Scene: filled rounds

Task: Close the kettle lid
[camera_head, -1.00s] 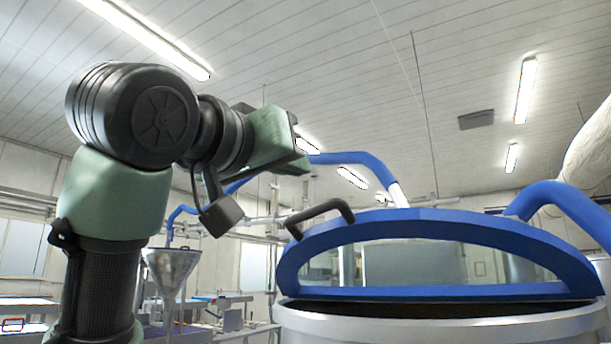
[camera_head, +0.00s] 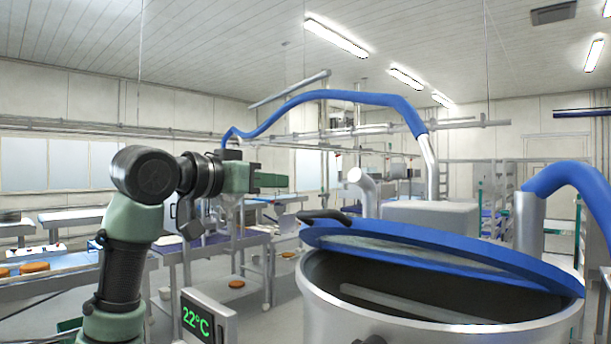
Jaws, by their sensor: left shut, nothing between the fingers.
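The large steel kettle (camera_head: 330,301) stands at the lower right. Its lid has a blue rim (camera_head: 425,258) and a pale see-through middle (camera_head: 400,243). The lid is tilted and raised over the opening, and the dark inside of the kettle shows below its near edge. A dark handle (camera_head: 325,216) sticks out at the lid's left end. My left gripper (camera_head: 272,181) is shut and empty. It appears to the left of the lid handle and higher in the picture, apart from it. My right gripper is not in view.
A temperature display (camera_head: 203,318) reading 22°C stands at the kettle's left. Blue hoses (camera_head: 340,97) arch behind the kettle and at the right (camera_head: 575,182). Tables with orange-brown rounds (camera_head: 33,267) stand at the left.

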